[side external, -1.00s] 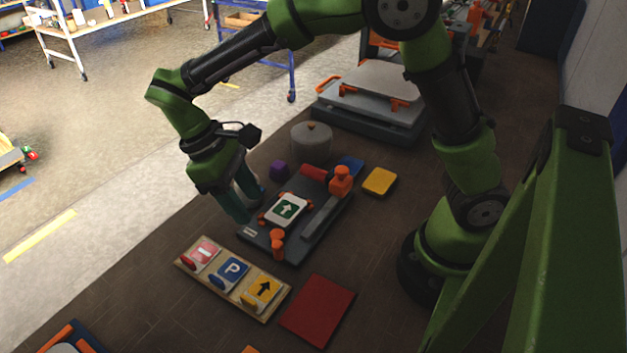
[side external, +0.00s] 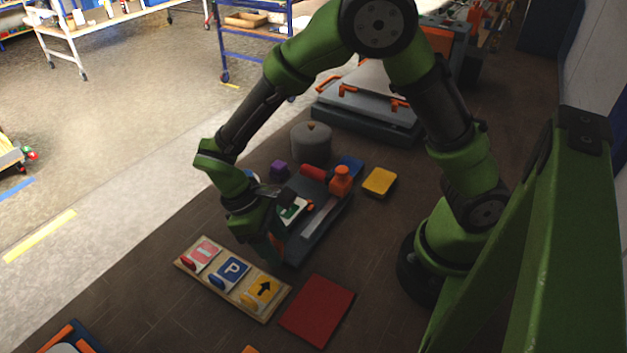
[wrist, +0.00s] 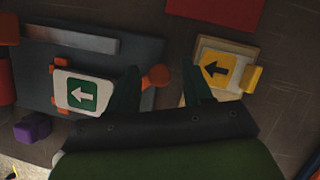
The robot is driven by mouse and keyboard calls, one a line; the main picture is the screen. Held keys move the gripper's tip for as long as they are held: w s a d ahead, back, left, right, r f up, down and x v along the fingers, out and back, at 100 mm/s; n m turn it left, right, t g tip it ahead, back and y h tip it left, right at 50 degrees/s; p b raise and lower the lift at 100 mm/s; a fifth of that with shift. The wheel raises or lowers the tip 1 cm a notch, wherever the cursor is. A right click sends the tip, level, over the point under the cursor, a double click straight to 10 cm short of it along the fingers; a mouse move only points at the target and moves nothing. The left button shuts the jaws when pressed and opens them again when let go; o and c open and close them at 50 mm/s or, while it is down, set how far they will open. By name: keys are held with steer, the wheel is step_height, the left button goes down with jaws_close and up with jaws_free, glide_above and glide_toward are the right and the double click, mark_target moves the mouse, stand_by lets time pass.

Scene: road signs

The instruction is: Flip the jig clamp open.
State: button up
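My gripper (side external: 268,250) is low over that end. In the wrist view its two green fingers are apart, with the orange knob between them. I cannot tell whether either finger touches it. A taller orange knob piece (side external: 341,180) stands at the jig's other end.
A wooden rack (side external: 225,290) with red, blue and yellow signs lies close to the gripper. A red plate (side external: 317,310) lies beside it. A purple block (side external: 279,167), a grey lidded pot (side external: 311,145) and a yellow block (side external: 380,182) stand beyond the jig.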

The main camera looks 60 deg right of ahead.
jaws_close()
steer(key=w+m, duration=0.1)
steer(key=m, duration=0.1)
steer(key=a+m+y, duration=0.1)
steer(key=m, duration=0.1)
steer(key=shift+w+y, duration=0.3)
steer(key=shift+w, duration=0.1)
steer(key=shift+o, duration=0.3)
jaws_free()
steer(key=shift+r, duration=0.15)
steer(key=v, duration=1.6)
steer(key=shift+w+r, duration=0.25)
steer(key=shift+w, duration=0.1)
steer(key=shift+d, duration=0.1)
